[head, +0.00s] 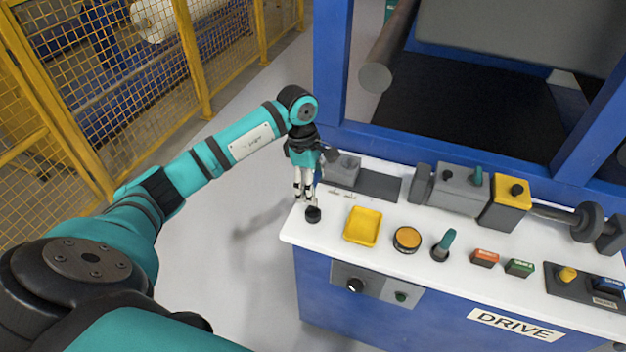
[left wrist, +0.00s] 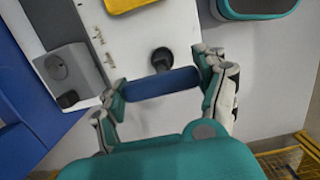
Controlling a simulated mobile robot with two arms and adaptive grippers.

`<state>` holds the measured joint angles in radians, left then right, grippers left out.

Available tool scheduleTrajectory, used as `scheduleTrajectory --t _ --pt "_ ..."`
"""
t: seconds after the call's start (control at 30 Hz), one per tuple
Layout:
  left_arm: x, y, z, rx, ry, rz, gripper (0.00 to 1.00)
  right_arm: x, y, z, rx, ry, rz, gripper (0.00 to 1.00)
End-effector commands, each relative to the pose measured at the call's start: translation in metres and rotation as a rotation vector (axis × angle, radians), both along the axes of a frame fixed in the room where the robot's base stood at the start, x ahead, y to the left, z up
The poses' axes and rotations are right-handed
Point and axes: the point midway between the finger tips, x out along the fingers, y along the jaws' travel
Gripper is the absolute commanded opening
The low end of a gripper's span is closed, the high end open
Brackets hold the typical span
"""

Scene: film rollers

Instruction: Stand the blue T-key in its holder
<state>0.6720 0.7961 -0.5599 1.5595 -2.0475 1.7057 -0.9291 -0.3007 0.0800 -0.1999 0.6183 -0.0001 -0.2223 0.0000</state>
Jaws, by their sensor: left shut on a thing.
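The blue T-key shows in the left wrist view as a dark blue crossbar (left wrist: 160,83) lying between the fingertips of my left gripper (left wrist: 162,88). The gripper is shut on this bar. In the head view my left gripper (head: 304,188) points down at the near left corner of the white console top. A small black round holder (head: 313,215) sits just below the fingers there; it also shows behind the bar in the left wrist view (left wrist: 161,57). The key's lower end is mostly hidden, so I cannot tell whether it is inside the holder. My right gripper is not in view.
On the white console top (head: 335,245) stand a yellow tray (head: 363,227), an orange button (head: 407,239), a teal lever (head: 445,242) and small red and green blocks. A grey block (head: 343,167) stands behind my gripper. Open floor and a yellow fence lie left.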

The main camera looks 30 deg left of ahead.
Motion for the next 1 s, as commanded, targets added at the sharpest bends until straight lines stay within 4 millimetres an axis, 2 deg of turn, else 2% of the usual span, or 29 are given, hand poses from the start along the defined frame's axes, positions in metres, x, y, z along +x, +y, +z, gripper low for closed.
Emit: scheduleTrajectory --t 0.07,0.17,0.5,0.73,1.0 --pt "0.0 0.0 -0.009 -0.001 0.001 0.001 0.17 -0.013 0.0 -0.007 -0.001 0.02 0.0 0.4" --pt "0.0 0.0 -0.017 0.0 0.0 0.0 0.17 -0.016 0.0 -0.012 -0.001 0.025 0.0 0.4" --pt "0.0 0.0 -0.043 0.001 -0.001 -0.001 0.17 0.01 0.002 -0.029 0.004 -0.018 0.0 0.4" --pt "0.0 0.0 -0.048 0.0 -0.001 0.0 0.17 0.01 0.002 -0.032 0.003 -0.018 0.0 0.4" --pt "0.0 0.0 -0.047 0.0 -0.001 0.0 0.17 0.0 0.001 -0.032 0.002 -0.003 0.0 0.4"
